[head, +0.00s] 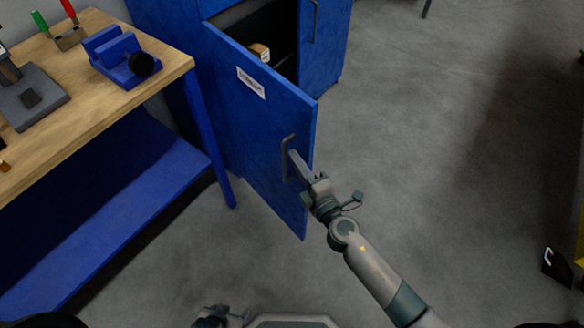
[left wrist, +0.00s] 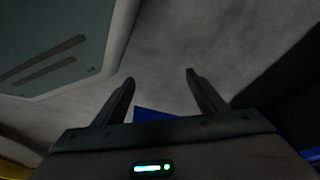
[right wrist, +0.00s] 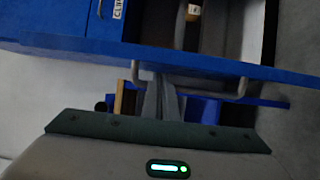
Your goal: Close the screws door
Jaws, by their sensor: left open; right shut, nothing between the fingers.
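The blue screws door (head: 262,125) stands open from its cabinet, with a white label on its face and a grey bar handle (head: 284,160) near its free edge. My right gripper (head: 294,157) is shut and empty, its fingertips at the handle. In the right wrist view the fingers (right wrist: 160,85) overlap the handle bar (right wrist: 205,88) near one end; I cannot tell whether they touch it. The door's edge (right wrist: 200,58) runs across that view. My left gripper (head: 213,318) is low at the bottom edge; the left wrist view shows its fingers (left wrist: 161,78) open and empty.
The blue cabinet (head: 170,22) has a dark interior with a small box (head: 260,52) inside. Left of the door is a wooden workbench (head: 95,95) with blue legs, holding a blue fixture (head: 118,55) and tools.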

